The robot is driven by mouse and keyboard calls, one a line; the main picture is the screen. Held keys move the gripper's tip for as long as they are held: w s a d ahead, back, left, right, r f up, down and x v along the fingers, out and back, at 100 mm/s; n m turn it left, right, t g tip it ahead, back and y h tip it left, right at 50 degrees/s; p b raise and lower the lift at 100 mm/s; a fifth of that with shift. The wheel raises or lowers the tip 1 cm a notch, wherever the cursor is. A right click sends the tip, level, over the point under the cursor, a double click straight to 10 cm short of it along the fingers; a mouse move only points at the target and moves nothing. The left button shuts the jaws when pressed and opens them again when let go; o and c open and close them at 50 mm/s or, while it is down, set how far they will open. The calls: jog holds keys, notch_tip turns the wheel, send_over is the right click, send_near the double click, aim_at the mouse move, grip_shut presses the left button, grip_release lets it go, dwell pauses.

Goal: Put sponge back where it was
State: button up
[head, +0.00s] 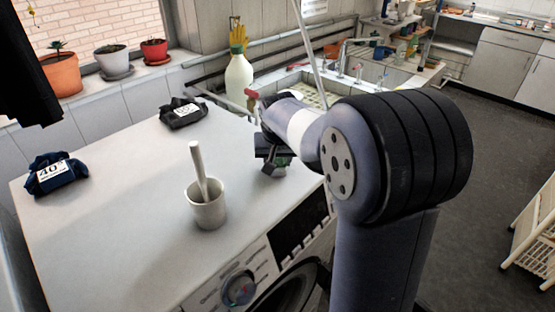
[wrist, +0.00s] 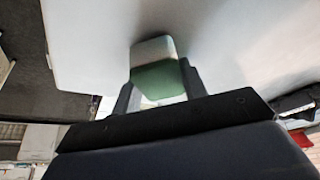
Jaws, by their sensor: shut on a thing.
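The sponge (wrist: 158,78), green with a pale grey-white end, sits between the two dark fingers of my gripper (wrist: 157,92) in the wrist view. The gripper is shut on it. In the head view my gripper (head: 272,163) is above the right side of the white washing machine top (head: 130,180), near its edge by the sink. Only a bit of dark green shows there, and my arm hides much of the gripper. I cannot tell whether the sponge touches the surface below it. The sink (head: 318,92) is behind my arm, partly hidden.
A white mortar (head: 207,208) with a pestle stands left of my gripper. A pale bottle (head: 239,84) stands beside the sink. Potted plants (head: 114,60) line the windowsill.

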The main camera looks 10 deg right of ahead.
jog(key=shift+f, duration=0.15)
jog(key=o, duration=1.1)
jog(key=v, duration=1.2)
